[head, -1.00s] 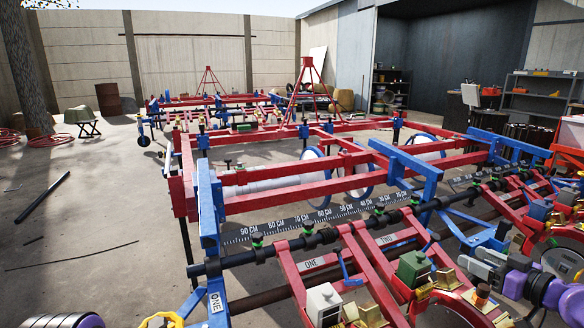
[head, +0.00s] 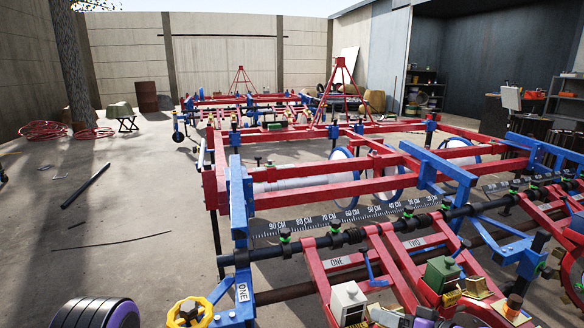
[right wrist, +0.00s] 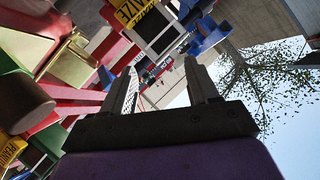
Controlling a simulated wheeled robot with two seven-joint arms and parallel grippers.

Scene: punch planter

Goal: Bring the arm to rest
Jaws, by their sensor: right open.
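The planter, a red and blue frame (head: 320,191) with a centimetre scale, fills the middle and right of the head view. My right gripper (right wrist: 163,88) shows in the right wrist view with its two grey fingers apart and nothing held between them. In the head view only a small dark part at the bottom edge, near the white box, may belong to it. A purple and black link of my left arm shows at the lower left of the head view; the left gripper's fingers are out of the picture.
A white box (head: 348,301) and a green box (head: 441,274) sit on the planter's near rows. A yellow handwheel (head: 189,312) is at its near left corner. A black bar (head: 86,186) lies on the floor at left, with open concrete around it.

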